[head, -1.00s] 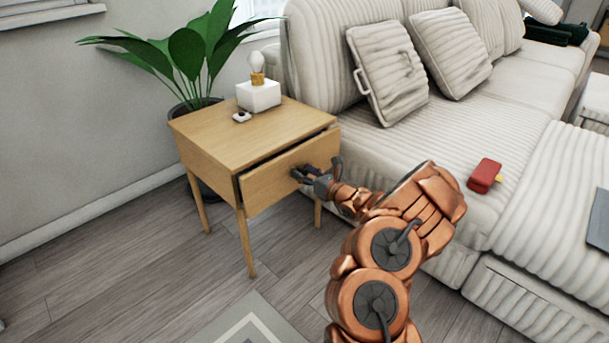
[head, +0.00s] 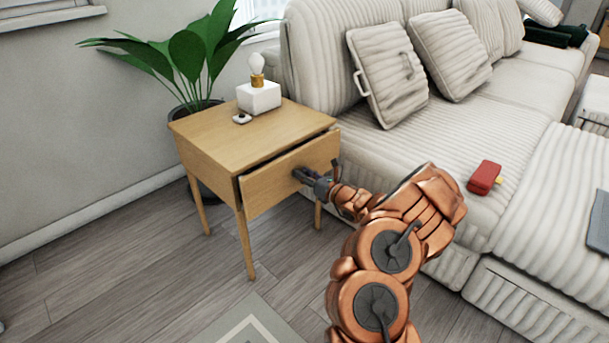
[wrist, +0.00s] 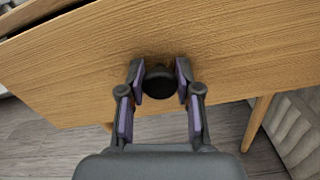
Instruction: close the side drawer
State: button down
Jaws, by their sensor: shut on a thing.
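The side drawer (head: 262,187) is in a light wooden side table (head: 225,140) beside the sofa. Its front stands a little out from the table, with a dark gap along the top edge. My gripper (head: 298,174) is at the right half of the drawer front. In the wrist view the drawer front (wrist: 230,50) fills the upper part. There my gripper (wrist: 160,80) has its two fingers on either side of a round dark knob (wrist: 158,84), shut on it.
A white lamp (head: 259,97) and a small white object (head: 241,118) stand on the table top. A potted plant (head: 190,60) is behind it. The ribbed sofa (head: 450,130) is close on the right, with a red item (head: 484,177) on its seat. Floor (head: 140,260) in front is clear.

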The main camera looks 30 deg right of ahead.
aim_at(295, 168)
jog(key=shift+x, duration=2)
jog(key=shift+w, duration=0.1)
jog(key=shift+r, duration=0.1)
jog(key=c, duration=0.8)
grip_release()
jog(key=shift+w+a, duration=0.15)
jog(key=shift+w, duration=0.05)
jog(key=shift+s, duration=0.1)
jog(key=shift+s+d, duration=0.3)
jog(key=shift+s, duration=0.2)
jog(key=v, duration=1)
jog(key=shift+s, duration=0.4)
